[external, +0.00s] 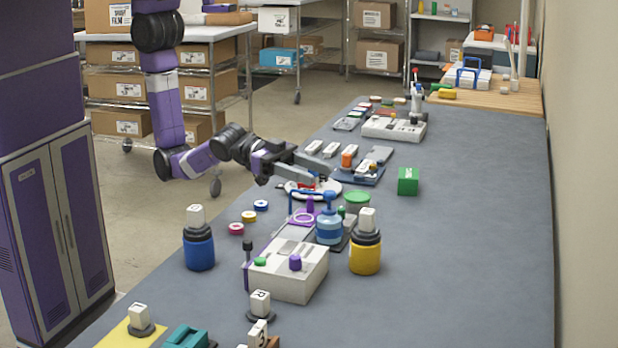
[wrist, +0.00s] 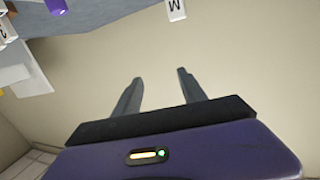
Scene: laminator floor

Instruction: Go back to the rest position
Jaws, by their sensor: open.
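My gripper (external: 318,170) is at the end of my purple and black arm, which reaches from the left over the near-left edge of the grey table (external: 470,230). In the external view its two grey fingers are apart, near a white round dish (external: 300,188) with something red at it. I cannot tell whether the fingers touch anything there. In the wrist view my gripper (wrist: 160,90) shows two spread fingers with nothing between them. Behind them is a plain beige surface.
The table's right side is clear. Shelves with cartons (external: 118,88) stand behind my arm.

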